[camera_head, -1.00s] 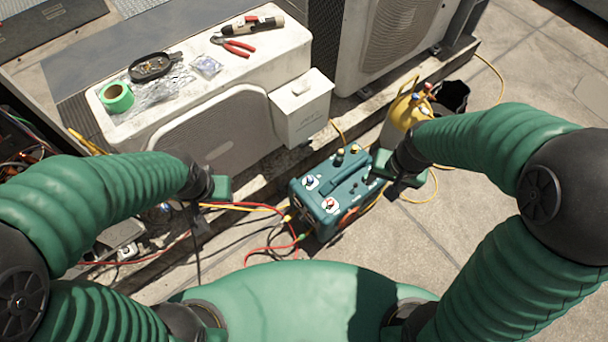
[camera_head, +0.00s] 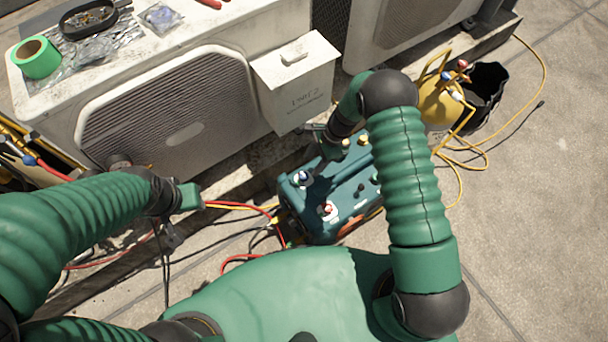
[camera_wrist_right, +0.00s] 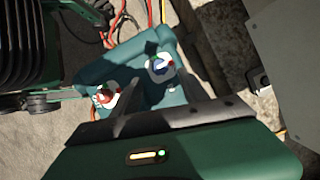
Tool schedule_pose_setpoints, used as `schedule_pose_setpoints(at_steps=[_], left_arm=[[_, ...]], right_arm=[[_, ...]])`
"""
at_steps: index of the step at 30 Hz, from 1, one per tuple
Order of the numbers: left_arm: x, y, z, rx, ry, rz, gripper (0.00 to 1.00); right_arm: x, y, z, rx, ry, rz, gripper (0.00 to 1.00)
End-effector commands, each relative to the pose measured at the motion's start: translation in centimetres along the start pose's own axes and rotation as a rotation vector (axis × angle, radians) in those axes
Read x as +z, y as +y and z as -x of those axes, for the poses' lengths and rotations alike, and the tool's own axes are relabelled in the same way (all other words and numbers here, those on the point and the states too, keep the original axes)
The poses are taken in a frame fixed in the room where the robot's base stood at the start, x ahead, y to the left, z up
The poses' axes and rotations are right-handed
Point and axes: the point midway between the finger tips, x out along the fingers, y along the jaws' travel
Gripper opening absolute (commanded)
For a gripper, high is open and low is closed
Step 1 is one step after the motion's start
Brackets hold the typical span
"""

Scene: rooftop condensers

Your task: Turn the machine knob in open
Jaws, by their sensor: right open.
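The teal machine (camera_head: 350,200) stands on the paving in front of the condenser.
The white condenser (camera_head: 190,110) and a box (camera_head: 295,80) on its side stand close behind the machine. Red and yellow hoses (camera_head: 240,206) run left from it. A yellow cylinder (camera_head: 437,105) and black bucket (camera_head: 487,85) stand right. Paving at right is mostly clear.

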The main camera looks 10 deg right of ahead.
Motion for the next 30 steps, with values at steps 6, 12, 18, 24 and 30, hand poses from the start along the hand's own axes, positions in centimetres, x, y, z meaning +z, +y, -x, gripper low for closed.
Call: schedule_pose_setpoints(at_steps=[6, 12, 18, 24, 30], left_arm=[[0.6, 0.0, -2.4, 0.0, 0.0, -0.001, 0.36], [0.7, 0.0, -3.0, 0.0, 0.0, 0.0, 0.36], [0.7, 0.0, -2.9, 0.0, 0.0, 0.0, 0.36], [0.7, 0.0, -2.9, 0.0, 0.0, -0.001, 0.36], [0.7, 0.0, -2.9, 0.0, 0.0, 0.0, 0.36]], right_arm=[[0.1, 0.0, -5.6, 0.002, 0.003, 0.001, 0.52], [0.1, -0.1, -7.4, 0.0, 0.005, 0.002, 0.52], [0.1, 0.0, -7.4, -0.001, 0.003, 0.001, 0.52], [0.1, 0.0, -7.4, 0.0, 0.004, 0.002, 0.33], [0.2, -0.1, -7.4, -0.001, 0.003, 0.002, 0.07]])
